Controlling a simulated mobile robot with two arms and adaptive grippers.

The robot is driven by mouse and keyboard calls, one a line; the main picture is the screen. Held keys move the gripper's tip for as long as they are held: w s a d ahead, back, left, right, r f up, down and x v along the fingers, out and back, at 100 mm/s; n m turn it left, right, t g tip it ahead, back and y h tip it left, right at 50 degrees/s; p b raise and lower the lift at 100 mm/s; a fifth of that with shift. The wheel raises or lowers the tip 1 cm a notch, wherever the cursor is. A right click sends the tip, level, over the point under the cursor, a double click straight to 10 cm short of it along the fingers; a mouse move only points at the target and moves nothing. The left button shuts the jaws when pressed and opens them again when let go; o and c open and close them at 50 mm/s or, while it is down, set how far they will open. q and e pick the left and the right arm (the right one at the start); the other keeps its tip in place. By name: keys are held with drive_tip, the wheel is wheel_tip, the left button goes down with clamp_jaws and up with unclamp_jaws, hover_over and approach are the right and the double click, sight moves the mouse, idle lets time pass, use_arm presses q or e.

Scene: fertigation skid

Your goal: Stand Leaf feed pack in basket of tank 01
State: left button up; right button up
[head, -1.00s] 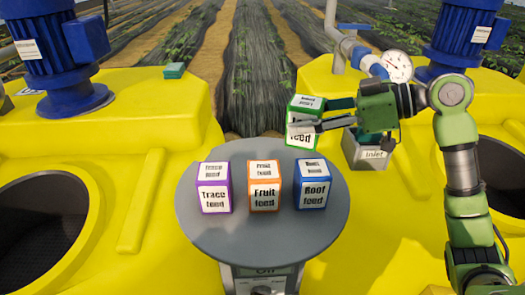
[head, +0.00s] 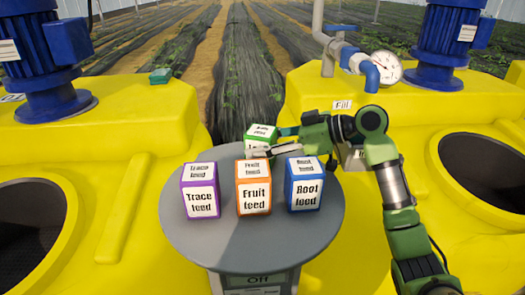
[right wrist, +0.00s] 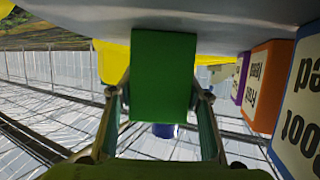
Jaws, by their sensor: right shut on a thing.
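The green and white Leaf feed pack (head: 262,131) is at the far edge of the round grey table (head: 190,245), behind the Fruit feed pack. My right gripper (head: 268,148) is shut on it from the right. In the right wrist view the pack's plain green face (right wrist: 163,75) sits between both fingers, overlapping the table edge. I cannot tell whether it touches the table. A grey basket (head: 357,159) on the right tank is mostly hidden behind my right arm. The left tank's label (head: 13,98) is partly cut and may read 01. My left gripper is not in view.
Trace feed (head: 201,203), Fruit feed (head: 254,198) and Root feed (head: 304,193) stand on the table. Yellow tanks (head: 140,125) with dark openings flank it. Blue motors (head: 47,60), a pipe with a gauge (head: 387,69) and a small teal block (head: 160,75) rise from them.

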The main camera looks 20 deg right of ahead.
drive_tip(key=shift+r, duration=0.1)
drive_tip(key=o, duration=1)
drive_tip(key=shift+s+d+f, duration=0.1)
drive_tip(key=shift+f, duration=0.1)
drive_tip(key=o, duration=0.4)
drive_tip(key=shift+r, duration=0.1)
drive_tip(key=shift+r, duration=0.1)
